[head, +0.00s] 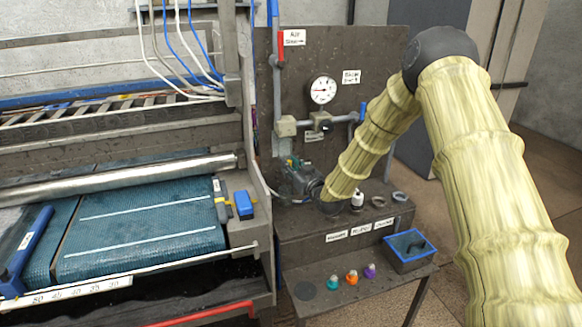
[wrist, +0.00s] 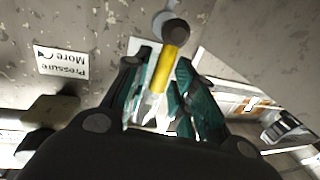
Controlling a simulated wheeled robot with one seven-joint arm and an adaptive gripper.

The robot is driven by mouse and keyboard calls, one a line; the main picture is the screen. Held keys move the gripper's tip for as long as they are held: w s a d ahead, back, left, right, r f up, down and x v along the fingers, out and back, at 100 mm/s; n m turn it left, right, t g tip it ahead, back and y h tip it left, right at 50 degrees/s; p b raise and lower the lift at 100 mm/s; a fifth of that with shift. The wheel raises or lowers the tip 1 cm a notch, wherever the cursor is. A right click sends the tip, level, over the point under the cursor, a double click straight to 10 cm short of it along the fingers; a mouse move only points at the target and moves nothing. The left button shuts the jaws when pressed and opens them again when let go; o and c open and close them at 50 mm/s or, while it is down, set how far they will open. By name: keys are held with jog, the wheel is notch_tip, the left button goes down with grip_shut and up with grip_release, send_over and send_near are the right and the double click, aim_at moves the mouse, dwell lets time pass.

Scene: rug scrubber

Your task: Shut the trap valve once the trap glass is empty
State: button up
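In the wrist view my gripper (wrist: 166,62) has its two teal fingers apart, one on each side of a short yellow handle (wrist: 171,64) with a dark round end. A gap shows beside the handle, so the fingers do not look closed on it. I cannot tell for sure that this handle is the trap valve. In the head view my gripper (head: 291,164) is low at the panel's foot, and my sleeved arm hides part of that area. I cannot make out the trap glass or its contents in either view.
A gauge (head: 322,90), a red lever (head: 281,47) and a blue lever (head: 362,112) are on the upright panel (head: 345,55). A blue bin (head: 408,262) and several coloured knobs (head: 351,277) are on the lower shelf. The rug (head: 140,240) lies left. A Pressure label (wrist: 61,62) shows upside down.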

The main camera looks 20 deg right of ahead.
grip_shut()
jog(key=d+f+m+t+h+b, duration=0.1)
jog(key=d+f+m+b, duration=0.1)
jog(key=m+b, duration=0.7)
jog(key=d+f+m+t+h+b, duration=0.1)
jog(key=d+f+m+h+b, duration=0.1)
jog(key=m+b, duration=0.8)
jog(key=shift+d+f+m+t, duration=0.3)
jog(key=shift+f+m, duration=0.2)
jog(key=shift+f, duration=0.05)
jog(key=shift+b, duration=0.4)
